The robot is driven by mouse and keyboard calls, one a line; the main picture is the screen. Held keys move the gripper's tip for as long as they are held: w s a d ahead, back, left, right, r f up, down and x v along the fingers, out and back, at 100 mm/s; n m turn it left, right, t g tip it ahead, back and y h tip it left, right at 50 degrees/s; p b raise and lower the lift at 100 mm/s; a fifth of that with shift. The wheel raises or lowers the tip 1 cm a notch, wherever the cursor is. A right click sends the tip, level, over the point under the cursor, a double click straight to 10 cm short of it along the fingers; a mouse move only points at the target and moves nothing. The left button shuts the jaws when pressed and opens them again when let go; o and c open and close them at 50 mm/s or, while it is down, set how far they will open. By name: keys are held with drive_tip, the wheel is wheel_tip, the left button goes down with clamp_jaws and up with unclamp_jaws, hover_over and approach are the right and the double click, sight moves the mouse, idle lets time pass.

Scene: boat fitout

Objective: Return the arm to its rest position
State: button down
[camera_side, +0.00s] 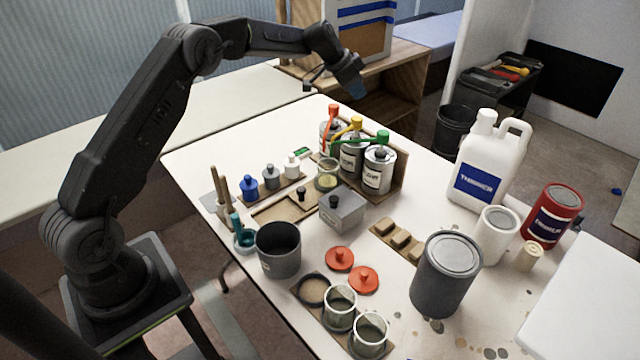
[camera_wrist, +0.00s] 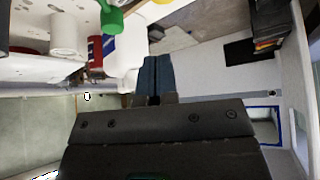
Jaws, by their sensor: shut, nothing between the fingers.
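My gripper (camera_side: 356,88) is raised above the far edge of the white table (camera_side: 290,125), up and to the right of my base in the side view. Its fingers are blue-grey and point down and to the right. In the wrist view the two fingers (camera_wrist: 155,80) lie side by side, shut and empty. My arm is lifted and stretched out, clear of everything on the table. The nearest objects are the metal cans with red, yellow and green tops (camera_side: 352,155), below the gripper and apart from it.
A wooden shelf unit (camera_side: 400,75) stands behind the gripper. On the table are a white thinner jug (camera_side: 484,165), a dark grey can (camera_side: 446,275), a dark cup (camera_side: 278,250), a grey box (camera_side: 341,212), red lids (camera_side: 363,279) and glass jars (camera_side: 370,333). The air around my arm looks free.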

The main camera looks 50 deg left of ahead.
drive_tip(key=s+d+r+n+y, duration=0.1)
drive_tip(key=s+d+r, duration=0.35)
drive_tip(key=s, duration=0.25)
drive_tip(key=s+d+r+n, duration=0.1)
drive_tip(key=s+d+r, duration=0.2)
drive_tip(key=s+r, duration=0.35)
drive_tip(key=s+d+r+n+y, duration=0.1)
drive_tip(key=s+d+r, duration=0.3)
drive_tip(key=s, duration=0.4)
drive_tip(key=s+d+f+n, duration=0.1)
drive_tip(key=s+f, duration=0.1)
drive_tip(key=s, duration=1)
drive_tip(key=s+d+f+n+y, duration=0.1)
drive_tip(key=s+f, duration=0.2)
drive_tip(key=s, duration=0.8)
drive_tip(key=shift+s+d+f+n, duration=0.2)
drive_tip(key=shift+s+f+n, duration=0.1)
drive_tip(key=shift+s+n, duration=0.1)
